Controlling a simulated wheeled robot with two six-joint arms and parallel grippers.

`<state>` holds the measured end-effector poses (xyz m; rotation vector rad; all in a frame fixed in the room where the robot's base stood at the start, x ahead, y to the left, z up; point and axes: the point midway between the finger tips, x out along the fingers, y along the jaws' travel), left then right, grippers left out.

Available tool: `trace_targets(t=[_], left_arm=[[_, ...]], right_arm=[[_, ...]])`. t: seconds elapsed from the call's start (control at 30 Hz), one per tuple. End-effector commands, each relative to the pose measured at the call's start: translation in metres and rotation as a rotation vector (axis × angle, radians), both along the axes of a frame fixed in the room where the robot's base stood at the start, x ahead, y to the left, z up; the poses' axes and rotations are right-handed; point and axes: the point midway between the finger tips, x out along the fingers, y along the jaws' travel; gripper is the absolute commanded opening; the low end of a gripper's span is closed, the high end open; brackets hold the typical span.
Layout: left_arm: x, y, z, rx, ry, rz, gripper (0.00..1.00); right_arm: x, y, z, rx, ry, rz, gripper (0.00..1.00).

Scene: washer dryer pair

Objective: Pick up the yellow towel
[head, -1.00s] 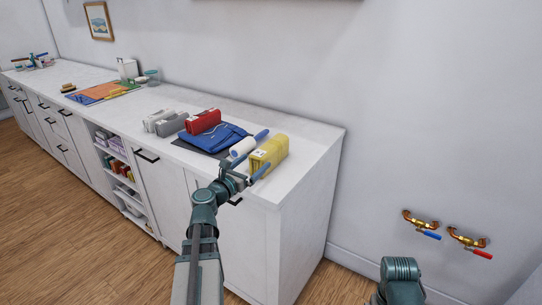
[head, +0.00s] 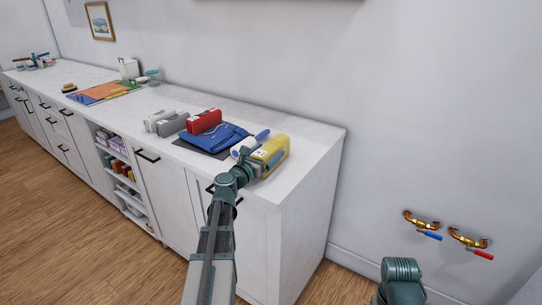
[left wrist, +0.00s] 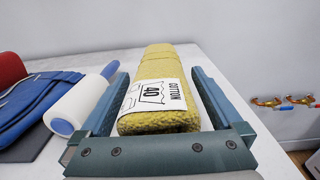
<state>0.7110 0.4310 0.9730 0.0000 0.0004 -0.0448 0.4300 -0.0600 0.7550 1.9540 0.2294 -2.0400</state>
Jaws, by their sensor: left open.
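The rolled yellow towel (head: 271,149) lies near the right end of the white counter, with a white "COTTON 40" label on it. It also shows in the left wrist view (left wrist: 160,70). My left gripper (head: 261,157) is open at the towel. In the left wrist view its two blue-grey fingers (left wrist: 158,100) stand one on each side of the towel's near end. The left finger is close to the label; I cannot tell whether it touches. My right gripper is not in view; part of my right arm shows at the bottom right of the head view.
A white lint roller with blue ends (left wrist: 80,102) lies just left of the towel. A folded blue cloth (head: 215,137), a red towel (head: 204,121) and grey rolled towels (head: 172,123) lie further left. Brass taps (head: 468,237) are on the right wall.

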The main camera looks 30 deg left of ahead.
Motion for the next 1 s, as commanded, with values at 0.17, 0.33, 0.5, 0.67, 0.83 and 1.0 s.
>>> trace_targets(t=[0.17, 0.33, 0.5, 0.67, 0.83, 1.0], left_arm=[[-0.0009, -0.0001, 0.0000, 0.000, 0.000, 0.001, 0.96], [-0.0010, -0.0001, 0.0000, 0.000, 0.000, 0.001, 0.66], [-0.0011, -0.0001, 0.0000, 0.000, 0.000, 0.001, 0.35], [-0.0012, 0.0000, 0.0000, 0.000, 0.000, 0.001, 0.06], [-0.0012, 0.0000, 0.0002, 0.000, 0.000, 0.000, 0.00], [-0.0011, -0.0003, 0.0013, 0.000, 0.000, 0.000, 0.00]], right_arm=[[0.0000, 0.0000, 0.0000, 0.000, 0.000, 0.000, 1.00], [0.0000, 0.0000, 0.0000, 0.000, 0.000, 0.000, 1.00], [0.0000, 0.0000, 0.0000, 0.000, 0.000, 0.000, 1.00], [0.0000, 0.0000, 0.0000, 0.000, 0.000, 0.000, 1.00], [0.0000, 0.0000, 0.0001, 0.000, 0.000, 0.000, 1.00], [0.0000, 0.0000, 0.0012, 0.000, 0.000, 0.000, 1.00]])
